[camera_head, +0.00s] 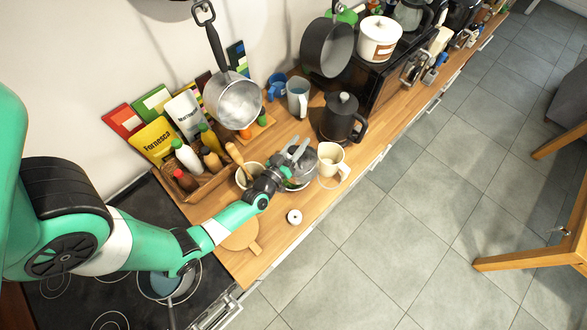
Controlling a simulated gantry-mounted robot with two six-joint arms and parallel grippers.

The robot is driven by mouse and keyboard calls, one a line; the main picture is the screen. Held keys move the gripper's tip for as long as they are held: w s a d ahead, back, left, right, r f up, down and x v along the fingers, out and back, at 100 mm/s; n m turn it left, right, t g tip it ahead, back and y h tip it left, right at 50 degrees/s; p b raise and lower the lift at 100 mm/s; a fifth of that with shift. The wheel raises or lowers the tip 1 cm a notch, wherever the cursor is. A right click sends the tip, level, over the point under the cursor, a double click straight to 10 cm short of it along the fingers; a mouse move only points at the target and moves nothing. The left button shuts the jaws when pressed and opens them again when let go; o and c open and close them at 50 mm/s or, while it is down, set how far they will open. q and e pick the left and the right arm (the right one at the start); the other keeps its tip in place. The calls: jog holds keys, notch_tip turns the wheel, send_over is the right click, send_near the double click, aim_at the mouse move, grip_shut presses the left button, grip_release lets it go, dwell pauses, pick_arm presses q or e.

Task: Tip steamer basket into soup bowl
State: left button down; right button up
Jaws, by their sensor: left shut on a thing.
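My left gripper (293,150) reaches from the left over the wooden counter, with its fingers at a round grey metal vessel (305,166) that looks like the steamer basket. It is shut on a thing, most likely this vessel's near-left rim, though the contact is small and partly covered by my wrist. Some green shows around the vessel by the gripper. I cannot clearly pick out a separate soup bowl; a paler rim shows low under the vessel, partly hidden by the gripper. My right gripper is not in view.
A cream jug (332,161) stands close to the right of the vessel, and a black kettle (341,118) behind it. A small white round item (294,216) and a round wooden board (241,236) lie in front.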

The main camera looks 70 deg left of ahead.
pick_arm(q)
jog(key=d+m, duration=0.1)
jog(key=m, duration=0.1)
jog(key=w+d+m, duration=0.1)
jog(key=shift+w+m, duration=0.1)
jog(key=shift+m, duration=0.3)
notch_tip(320, 180, up, 3)
jog(key=shift+r, duration=0.1)
